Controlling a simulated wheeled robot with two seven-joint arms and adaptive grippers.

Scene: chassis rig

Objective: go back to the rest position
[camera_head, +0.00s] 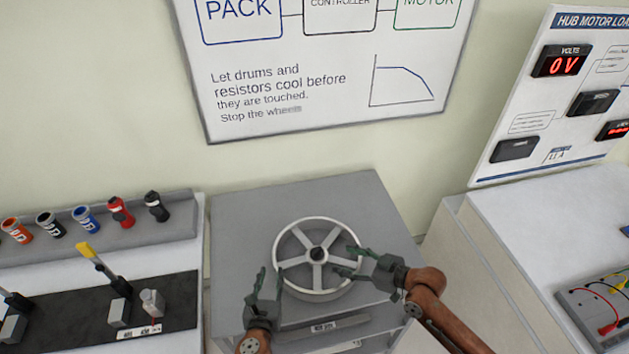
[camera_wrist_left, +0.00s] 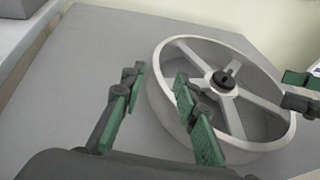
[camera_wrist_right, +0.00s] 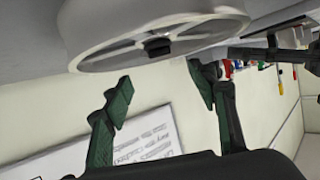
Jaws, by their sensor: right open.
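My left gripper (camera_head: 268,280) is at the lower left of a pale spoked wheel (camera_head: 279,245), close to its rim.
The wheel lies on a grey bench top (camera_head: 235,225). A white right-hand bench (camera_head: 520,240) carries a wired board (camera_head: 590,310) and a meter panel (camera_head: 545,110).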

